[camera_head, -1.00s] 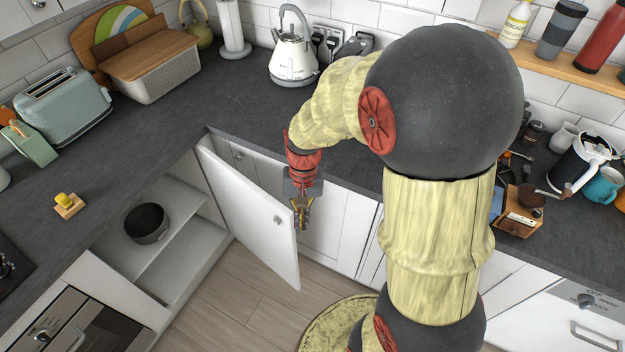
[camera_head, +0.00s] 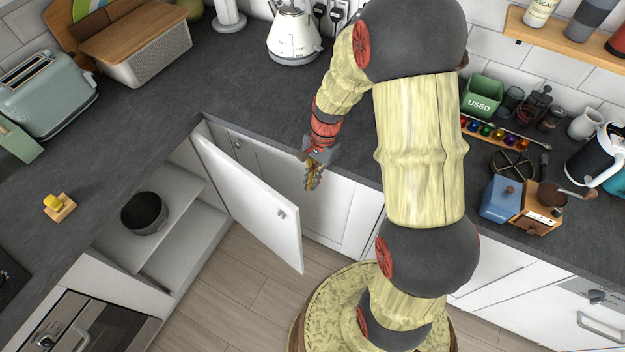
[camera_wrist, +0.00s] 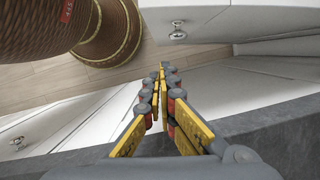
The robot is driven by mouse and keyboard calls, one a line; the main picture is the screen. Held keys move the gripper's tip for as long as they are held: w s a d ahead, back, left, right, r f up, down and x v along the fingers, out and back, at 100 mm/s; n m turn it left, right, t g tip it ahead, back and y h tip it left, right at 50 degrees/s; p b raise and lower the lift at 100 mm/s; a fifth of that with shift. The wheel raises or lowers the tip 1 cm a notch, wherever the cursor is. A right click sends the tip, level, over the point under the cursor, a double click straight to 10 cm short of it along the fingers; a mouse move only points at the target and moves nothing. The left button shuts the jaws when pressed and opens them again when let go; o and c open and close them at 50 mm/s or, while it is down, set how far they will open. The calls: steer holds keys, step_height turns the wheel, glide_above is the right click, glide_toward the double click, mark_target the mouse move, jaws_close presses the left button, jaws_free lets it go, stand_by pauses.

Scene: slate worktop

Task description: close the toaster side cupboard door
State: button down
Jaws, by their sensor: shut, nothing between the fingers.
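The toaster side cupboard door (camera_head: 250,205) is a white panel standing wide open, hinged near the inner corner of the worktop. Its small knob (camera_head: 282,212) is near the free upper end. The toaster (camera_head: 55,92) is pale green and stands on the worktop at the left. My gripper (camera_head: 313,183) is shut and empty, pointing down, to the right of the door on its knob side. In the wrist view my gripper (camera_wrist: 163,72) has its fingers together, and the door (camera_wrist: 225,18) with its knob lies beyond the fingertips, apart from them.
The open cupboard has a shelf (camera_head: 180,215) holding a dark pot (camera_head: 145,212). White closed cupboards (camera_head: 340,215) lie behind my gripper, under the worktop edge. An oven (camera_head: 100,325) is at the lower left. The wooden floor (camera_head: 235,300) before the cupboard is clear.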

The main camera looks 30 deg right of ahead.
steer(key=s+a+f+b, duration=0.2)
steer(key=a+f, duration=0.3)
steer(key=f, duration=0.1)
steer(key=shift+s+b, duration=0.15)
steer(key=shift+b, duration=0.15)
